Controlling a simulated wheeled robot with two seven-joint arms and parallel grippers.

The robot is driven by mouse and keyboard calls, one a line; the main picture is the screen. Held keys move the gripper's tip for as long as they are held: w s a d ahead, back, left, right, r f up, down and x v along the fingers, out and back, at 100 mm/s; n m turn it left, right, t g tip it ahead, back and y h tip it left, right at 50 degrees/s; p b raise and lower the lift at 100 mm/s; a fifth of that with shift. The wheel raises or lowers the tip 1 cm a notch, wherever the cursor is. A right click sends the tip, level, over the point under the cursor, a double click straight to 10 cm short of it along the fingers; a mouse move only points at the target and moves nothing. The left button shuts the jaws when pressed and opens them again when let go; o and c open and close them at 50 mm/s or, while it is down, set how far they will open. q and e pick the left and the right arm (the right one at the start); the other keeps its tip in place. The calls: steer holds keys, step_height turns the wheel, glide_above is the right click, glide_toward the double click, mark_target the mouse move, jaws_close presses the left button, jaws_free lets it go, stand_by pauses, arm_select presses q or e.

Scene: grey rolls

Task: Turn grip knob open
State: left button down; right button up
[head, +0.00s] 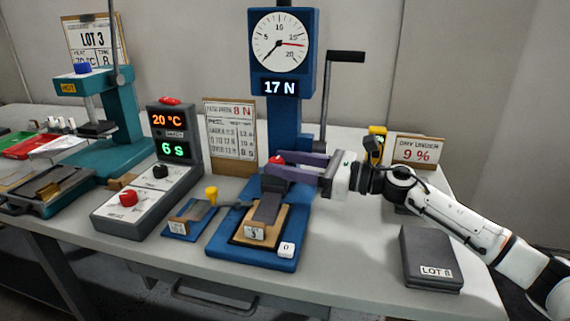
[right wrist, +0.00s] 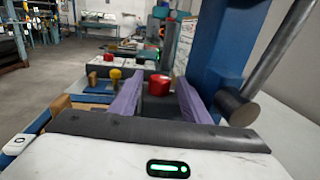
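The red grip knob (head: 277,160) sits on the dark upper grip of the blue pull tester (head: 283,110), above a grey strip (head: 267,208). My right gripper (head: 284,164) comes in from the right with its purple fingertips at the knob. In the right wrist view my right gripper (right wrist: 160,84) is open, one finger on each side of the red knob (right wrist: 154,86). Small gaps seem to show between the knob and the fingers; contact cannot be told for sure. The tester's display reads 17 N. My left gripper is not in view.
The tester's crank handle (head: 345,57) and post rise close behind my right gripper. A yellow-knobbed blue block (head: 190,218) and a control box (head: 150,195) stand to the left. A dark LOT 8 box (head: 430,255) lies front right. The table's front right is otherwise mostly clear.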

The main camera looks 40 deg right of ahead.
stand_by(0.3)
steer(key=v, duration=1)
steer(key=shift+s+d, duration=0.1)
steer(key=shift+s, duration=0.05)
steer(key=shift+f, duration=0.1)
